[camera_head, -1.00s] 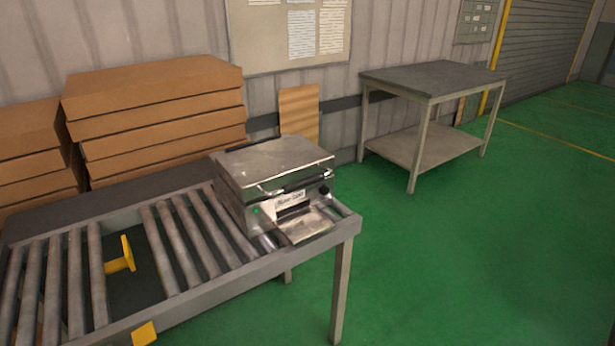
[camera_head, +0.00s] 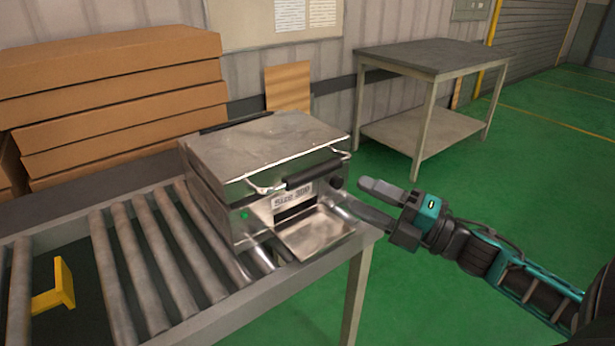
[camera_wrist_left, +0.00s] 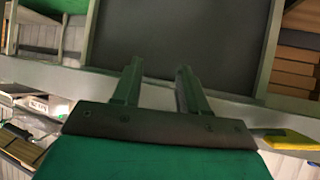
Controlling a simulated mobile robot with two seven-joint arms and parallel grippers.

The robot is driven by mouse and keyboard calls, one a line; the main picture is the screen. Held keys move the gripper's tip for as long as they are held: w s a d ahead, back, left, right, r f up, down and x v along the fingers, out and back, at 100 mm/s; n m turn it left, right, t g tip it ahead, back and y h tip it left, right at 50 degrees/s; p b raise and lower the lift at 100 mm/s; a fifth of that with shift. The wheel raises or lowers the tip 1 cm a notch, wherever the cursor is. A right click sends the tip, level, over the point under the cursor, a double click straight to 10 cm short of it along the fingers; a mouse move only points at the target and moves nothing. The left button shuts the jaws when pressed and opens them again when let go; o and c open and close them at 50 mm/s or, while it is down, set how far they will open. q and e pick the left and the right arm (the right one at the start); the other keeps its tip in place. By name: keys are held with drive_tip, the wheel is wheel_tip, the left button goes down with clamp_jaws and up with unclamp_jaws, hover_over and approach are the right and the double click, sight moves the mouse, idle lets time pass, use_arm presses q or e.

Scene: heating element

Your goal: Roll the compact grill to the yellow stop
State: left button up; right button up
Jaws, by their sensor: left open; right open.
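The compact grill (camera_head: 265,165) is a steel box with a black front handle, a green light and a drip tray. It sits on the right end of the roller conveyor (camera_head: 150,240). The yellow stop (camera_head: 62,285) stands in a gap between the rollers, to the left of the grill and apart from it. My right gripper (camera_head: 368,200) is open and empty, its fingers close to the right side of the grill; I cannot tell if they touch. My left gripper (camera_wrist_left: 158,75) is open and empty in the left wrist view and does not show in the head view.
Stacked brown cartons (camera_head: 110,100) stand behind the conveyor at the left. A grey worktable (camera_head: 430,58) stands at the back right. A wooden board (camera_head: 288,87) leans against the wall. Green floor (camera_head: 480,220) to the right is free. A yellow piece (camera_wrist_left: 288,140) shows in the left wrist view.

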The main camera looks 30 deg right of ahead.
sight(314, 174)
drive_tip(key=b+x, duration=0.1)
drive_tip(key=x, duration=1)
clamp_jaws()
idle(0.4)
